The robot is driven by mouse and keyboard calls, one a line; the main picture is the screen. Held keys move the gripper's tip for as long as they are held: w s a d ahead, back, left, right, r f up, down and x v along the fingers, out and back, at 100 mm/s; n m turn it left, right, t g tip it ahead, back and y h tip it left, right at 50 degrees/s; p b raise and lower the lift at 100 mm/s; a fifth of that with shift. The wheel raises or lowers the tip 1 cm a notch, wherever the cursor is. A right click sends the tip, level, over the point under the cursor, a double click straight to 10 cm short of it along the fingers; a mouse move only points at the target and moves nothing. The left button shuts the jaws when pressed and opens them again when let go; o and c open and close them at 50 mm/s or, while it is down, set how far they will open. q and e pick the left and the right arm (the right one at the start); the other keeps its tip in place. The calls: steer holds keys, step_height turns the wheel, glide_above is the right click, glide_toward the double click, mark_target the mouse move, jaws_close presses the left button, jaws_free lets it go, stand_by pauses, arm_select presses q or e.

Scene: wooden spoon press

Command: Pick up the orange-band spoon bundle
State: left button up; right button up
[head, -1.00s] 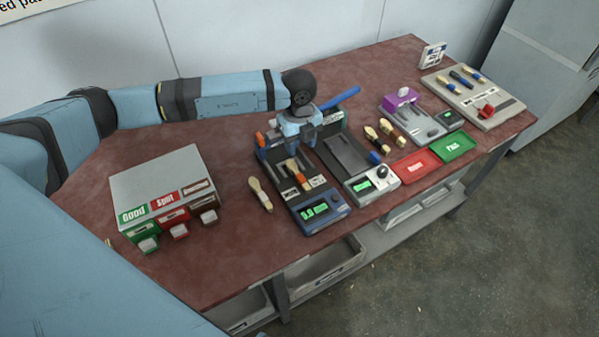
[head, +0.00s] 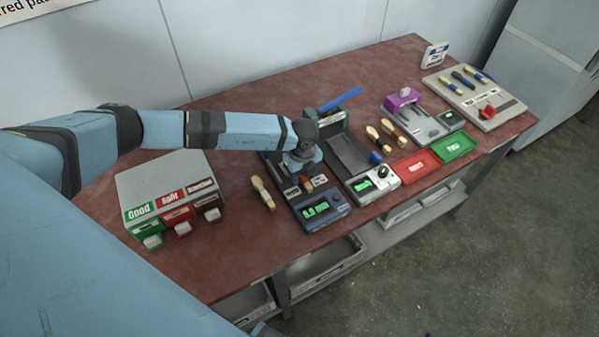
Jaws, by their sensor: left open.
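The orange-band spoon bundle (head: 307,184) lies in the bed of the blue press (head: 325,212). Only its near end and some orange show; the rest is hidden under my gripper. My left gripper (head: 303,170) is open and points down right over the bundle. I cannot tell whether its fingers are beside the bundle or still above it. My right gripper is not in view.
Another wooden bundle (head: 262,193) lies left of the press. A grey scale-like device (head: 372,182) stands close on its right, with more bundles (head: 392,132) beyond. A grey box with labelled chutes (head: 165,178) stands at left. Red (head: 416,167) and green (head: 455,146) trays lie at right.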

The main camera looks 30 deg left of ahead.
arm_select(q)
steer(key=shift+f, duration=0.35)
jaws_close()
steer(key=shift+r, duration=0.1)
